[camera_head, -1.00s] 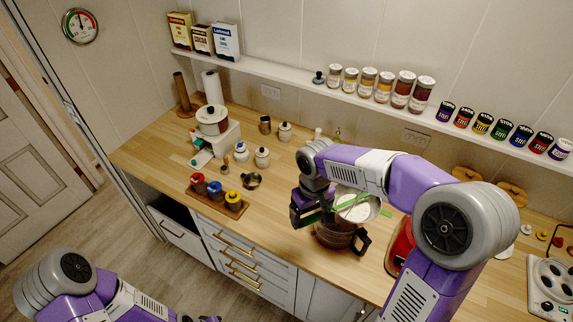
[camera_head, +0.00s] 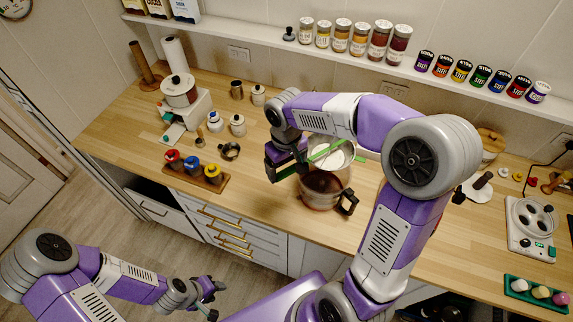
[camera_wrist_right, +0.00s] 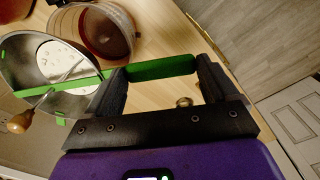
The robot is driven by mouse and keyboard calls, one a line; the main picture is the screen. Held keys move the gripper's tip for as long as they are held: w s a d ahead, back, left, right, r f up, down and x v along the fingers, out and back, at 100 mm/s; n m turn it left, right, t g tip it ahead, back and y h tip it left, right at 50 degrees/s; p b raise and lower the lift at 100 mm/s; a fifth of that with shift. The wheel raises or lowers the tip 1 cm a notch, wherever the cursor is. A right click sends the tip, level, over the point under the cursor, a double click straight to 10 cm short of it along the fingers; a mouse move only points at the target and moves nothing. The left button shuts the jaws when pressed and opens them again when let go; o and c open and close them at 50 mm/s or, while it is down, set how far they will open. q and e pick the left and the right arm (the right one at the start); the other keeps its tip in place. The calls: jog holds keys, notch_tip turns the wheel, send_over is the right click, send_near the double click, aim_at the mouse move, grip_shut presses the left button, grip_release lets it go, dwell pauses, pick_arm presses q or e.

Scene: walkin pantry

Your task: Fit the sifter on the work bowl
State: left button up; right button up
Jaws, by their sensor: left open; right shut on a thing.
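The sifter (camera_head: 338,157) is a metal pan with a green handle bar and white stuff inside. It also shows in the right wrist view (camera_wrist_right: 27,56), with a wooden crank knob. My right gripper (camera_wrist_right: 160,73) is shut on its green handle. The work bowl (camera_head: 322,188) is a brownish see-through bowl with a dark handle, standing on the counter. The sifter overlaps its far side in the head view; in the wrist view the bowl (camera_wrist_right: 108,32) shows beside the sifter, so they look offset. Whether they touch is unclear. My left gripper (camera_head: 214,290) is open and empty, in front of the counter.
A wooden rack with coloured-top items (camera_head: 197,172) and a dark ring-like cup (camera_head: 229,151) lie left of the bowl. Wooden counter (camera_head: 262,205) is clear left of the bowl.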

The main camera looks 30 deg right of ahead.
aim_at(286, 171)
jog(key=shift+f+b, duration=1.85)
jog(key=shift+f, duration=0.65)
jog(key=shift+f+b, duration=2.3)
jog(key=shift+f, duration=0.6)
jog(key=o, duration=1.6)
jog(key=shift+r+p, duration=0.5)
jog(key=shift+r, duration=3.35)
